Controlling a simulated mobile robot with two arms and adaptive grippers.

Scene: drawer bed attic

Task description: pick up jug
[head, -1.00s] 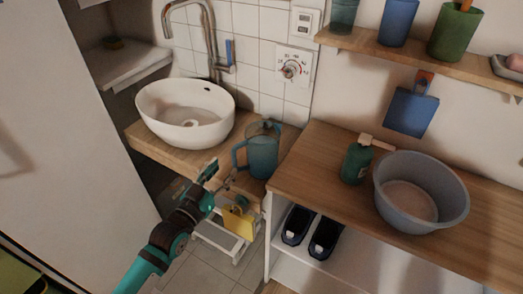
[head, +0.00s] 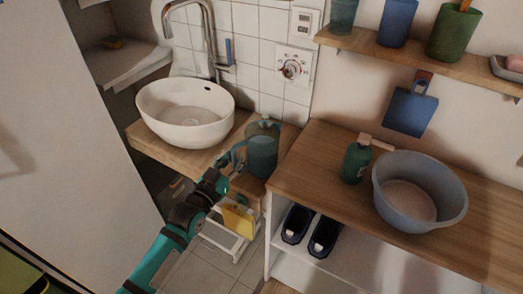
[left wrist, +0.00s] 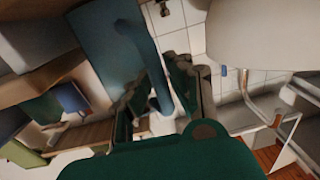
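The jug (head: 263,155) is blue-teal and stands upright on the wooden counter, right of the sink. Its handle points left, toward my left gripper (head: 232,167). In the left wrist view the jug body (left wrist: 103,48) is close, and its handle (left wrist: 148,62) runs down between the two fingers of my left gripper (left wrist: 160,92). The fingers are spread apart, with space visible beside the handle. My right gripper is in neither view.
A white sink (head: 186,112) and faucet (head: 209,40) are left of the jug. A green soap bottle (head: 355,163) and grey basin (head: 420,192) stand on the higher wooden top (head: 310,165) at right. A yellow item (head: 238,221) is below the gripper.

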